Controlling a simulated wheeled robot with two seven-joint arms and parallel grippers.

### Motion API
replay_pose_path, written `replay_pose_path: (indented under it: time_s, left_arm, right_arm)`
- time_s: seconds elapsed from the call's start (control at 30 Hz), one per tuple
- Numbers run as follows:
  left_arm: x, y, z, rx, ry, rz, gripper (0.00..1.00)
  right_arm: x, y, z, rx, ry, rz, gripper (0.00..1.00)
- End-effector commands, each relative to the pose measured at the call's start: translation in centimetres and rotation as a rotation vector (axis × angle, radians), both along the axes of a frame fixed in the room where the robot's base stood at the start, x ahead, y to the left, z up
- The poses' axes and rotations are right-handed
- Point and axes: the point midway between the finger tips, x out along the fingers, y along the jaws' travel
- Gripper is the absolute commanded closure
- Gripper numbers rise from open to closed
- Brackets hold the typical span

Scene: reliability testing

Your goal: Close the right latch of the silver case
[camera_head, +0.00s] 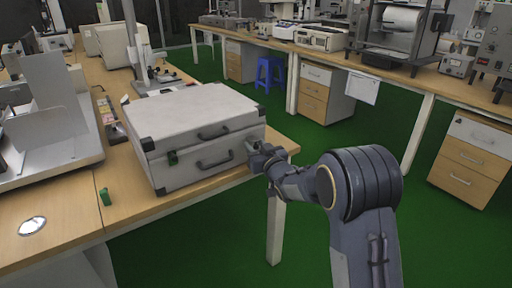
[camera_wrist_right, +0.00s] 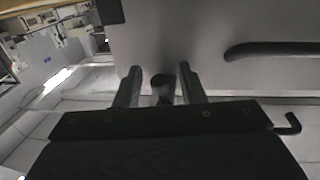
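The silver case (camera_head: 200,110) lies shut-lidded near the table's front edge, with dark corners and dark handles. Its left latch (camera_head: 173,158) shows as a small dark piece on the front face. My right gripper (camera_head: 258,152) is at the right end of that front face and hides the right latch in the head view. In the right wrist view, the gripper's fingers (camera_wrist_right: 161,88) stand apart on either side of a small dark piece, the right latch (camera_wrist_right: 163,87). I cannot tell whether they touch it. My left gripper is not in view.
A case handle (camera_wrist_right: 275,48) is beside the gripper in the wrist view. A small green object (camera_head: 105,196) lies on the wooden table (camera_head: 150,205) left of the case. A microscope-like stand (camera_head: 150,75) is behind the case. Green floor (camera_head: 300,225) is open in front.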

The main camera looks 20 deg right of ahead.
Motion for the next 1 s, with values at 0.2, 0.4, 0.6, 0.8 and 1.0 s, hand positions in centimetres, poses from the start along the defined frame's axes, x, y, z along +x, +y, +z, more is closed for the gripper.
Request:
replay_pose_path:
  time_s: [0.2,0.4,0.6,0.8,1.0]
  left_arm:
    - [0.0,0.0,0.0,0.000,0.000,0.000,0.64]
    - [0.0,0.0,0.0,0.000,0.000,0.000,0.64]
    - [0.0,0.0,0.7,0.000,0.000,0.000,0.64]
    - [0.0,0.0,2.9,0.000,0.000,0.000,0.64]
    - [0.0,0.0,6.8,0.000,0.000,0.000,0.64]
  right_arm:
    - [0.0,0.0,0.0,0.000,0.000,0.000,0.85]
    - [0.0,0.0,0.0,0.000,0.001,0.000,1.00]
    - [-0.1,0.0,0.3,-0.006,0.019,-0.001,1.00]
    - [-0.2,-0.1,1.1,-0.033,0.097,-0.001,1.00]
    - [-0.3,-0.2,2.1,-0.085,0.240,-0.001,1.00]
